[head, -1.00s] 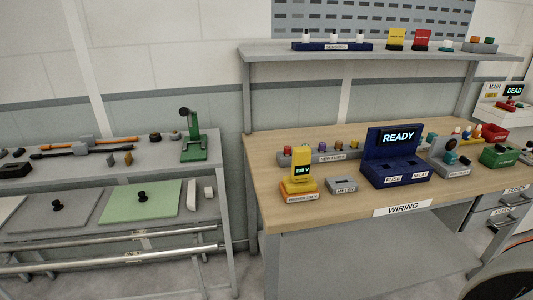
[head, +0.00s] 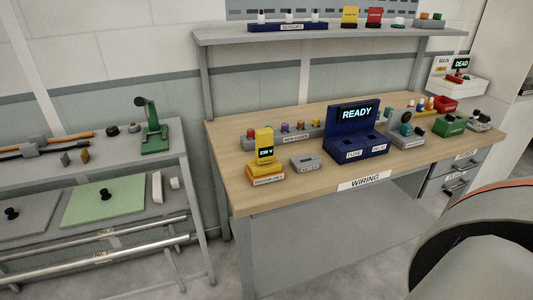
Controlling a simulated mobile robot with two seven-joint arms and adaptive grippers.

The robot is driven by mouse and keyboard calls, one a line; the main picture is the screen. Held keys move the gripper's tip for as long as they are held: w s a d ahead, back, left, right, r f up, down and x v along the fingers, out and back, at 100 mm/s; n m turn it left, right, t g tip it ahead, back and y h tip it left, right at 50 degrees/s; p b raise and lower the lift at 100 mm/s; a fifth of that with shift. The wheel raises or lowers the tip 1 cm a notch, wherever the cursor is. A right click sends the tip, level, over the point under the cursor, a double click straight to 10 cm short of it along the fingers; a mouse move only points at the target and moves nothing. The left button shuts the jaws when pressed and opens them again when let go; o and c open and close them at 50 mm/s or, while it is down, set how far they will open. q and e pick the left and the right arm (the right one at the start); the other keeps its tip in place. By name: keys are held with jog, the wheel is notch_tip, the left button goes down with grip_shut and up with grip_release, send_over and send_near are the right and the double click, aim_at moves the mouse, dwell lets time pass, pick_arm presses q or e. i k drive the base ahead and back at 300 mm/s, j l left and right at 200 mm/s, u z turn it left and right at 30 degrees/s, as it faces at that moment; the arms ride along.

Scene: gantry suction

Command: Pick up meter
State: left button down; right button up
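The yellow meter (head: 264,146) with a small lit display reading about 230 V stands upright in an orange and white labelled base (head: 266,173). It is near the front left of the wooden wiring bench (head: 235,194). Neither of my grippers is in the head view, and nothing is touching the meter.
A grey labelled block (head: 306,162) sits just right of the meter, and a blue READY tester (head: 356,132) stands further right. A fuse rack (head: 290,138) is behind. A shelf (head: 340,33) overhangs the bench's back. A grey side table (head: 100,165) stands left. A large rounded object (head: 480,240) fills the lower right.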

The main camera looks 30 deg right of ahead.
aim_at(264, 138)
jog(key=i+j, duration=0.25)
jog(key=i+j+z, duration=0.45)
jog(key=i+j, duration=0.3)
